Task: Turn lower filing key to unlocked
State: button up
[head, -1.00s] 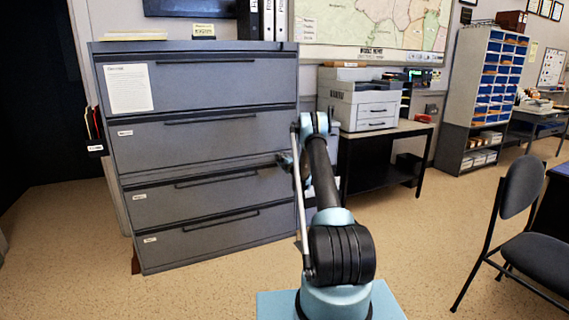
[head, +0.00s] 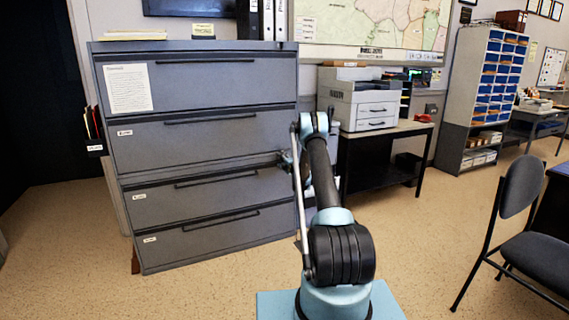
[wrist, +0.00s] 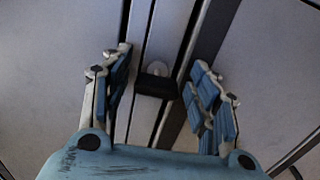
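The grey filing cabinet (head: 215,185) stands at left centre in the head view, with four drawers, all shut. My gripper (wrist: 163,88) is open in the wrist view, its blue-padded fingers spread to either side. A small dark block (wrist: 155,86), seemingly the key, sits between the fingers, with clear gaps on both sides. A pale rounded piece (wrist: 184,71) shows just beside it, perhaps the lock. I cannot tell the key's turn angle. In the head view my gripper (head: 284,160) is small and partly hidden by my arm, near the cabinet's right edge at the lower drawers.
A printer (head: 358,100) stands on a side table (head: 388,132) right of the cabinet. A dark chair (head: 520,205) is at the right. Binders (head: 262,20) stand on the cabinet top. The floor (head: 110,275) in front of the cabinet is clear.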

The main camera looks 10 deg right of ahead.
jog(key=shift+s, duration=0.1)
jog(key=v, duration=1.1)
jog(key=shift+s, duration=0.3)
jog(key=shift+d, duration=0.15)
